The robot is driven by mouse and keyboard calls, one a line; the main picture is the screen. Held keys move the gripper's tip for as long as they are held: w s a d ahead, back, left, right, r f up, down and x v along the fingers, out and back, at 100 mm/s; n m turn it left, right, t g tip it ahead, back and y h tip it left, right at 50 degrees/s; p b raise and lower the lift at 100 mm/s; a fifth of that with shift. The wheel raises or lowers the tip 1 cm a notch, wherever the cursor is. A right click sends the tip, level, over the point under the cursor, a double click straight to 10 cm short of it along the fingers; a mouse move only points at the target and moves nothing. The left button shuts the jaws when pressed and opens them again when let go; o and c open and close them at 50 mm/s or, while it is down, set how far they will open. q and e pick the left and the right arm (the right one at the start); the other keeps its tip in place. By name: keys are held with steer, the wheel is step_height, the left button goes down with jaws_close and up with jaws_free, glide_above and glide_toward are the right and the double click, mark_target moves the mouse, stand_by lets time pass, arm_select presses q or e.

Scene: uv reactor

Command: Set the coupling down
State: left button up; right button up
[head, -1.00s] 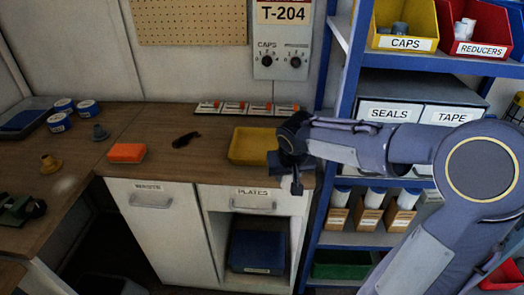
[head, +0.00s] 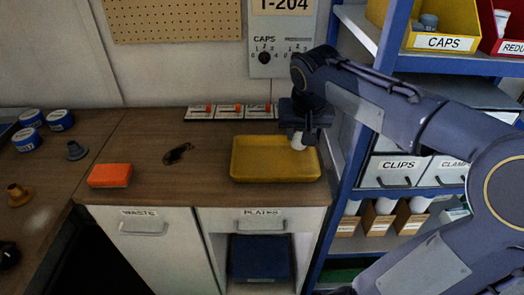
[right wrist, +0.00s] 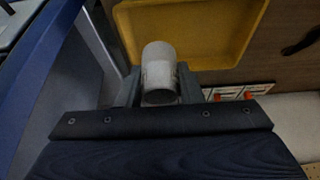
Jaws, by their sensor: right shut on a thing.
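My right gripper (head: 306,132) is shut on a white-grey coupling (head: 298,141), a short open-ended cylinder. In the head view it hangs over the right part of the yellow tray (head: 240,178) on the counter. In the right wrist view the coupling (right wrist: 159,75) sticks out between the fingers, with the yellow tray (right wrist: 215,62) beyond it. A small gap seems to lie between coupling and tray floor, but I cannot tell its height. The tray looks otherwise empty. My left gripper is not in view.
An orange block (head: 110,175) and a small dark object (head: 178,153) lie left of the tray. Several cards with red pieces (head: 230,112) stand behind it. The blue shelf post (head: 352,165) is close on the right. Blue-white rolls (head: 60,120) are at far left.

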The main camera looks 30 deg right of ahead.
steer(key=w+a+f, duration=0.1)
steer(key=w+f, duration=0.2)
steer(key=w, duration=0.1)
steer(key=w+a+f+p, duration=0.1)
steer(key=w+a+f, duration=0.1)
steer(key=w, duration=0.2)
steer(key=w+a+f, duration=0.2)
steer(key=w+f, duration=0.1)
steer(key=shift+w+f+p, duration=0.3)
steer(key=shift+w+f, duration=0.05)
steer(key=shift+w, duration=0.05)
steer(key=shift+w+a+f, duration=0.2)
steer(key=shift+w+f, duration=0.05)
steer(key=shift+f, duration=0.1)
step_height(320, 180, down, 4)
steer(key=shift+w+r, duration=0.15)
steer(key=shift+r, duration=0.1)
steer(key=shift+f, duration=0.15)
steer(key=o, duration=1)
steer(key=shift+c, duration=0.2)
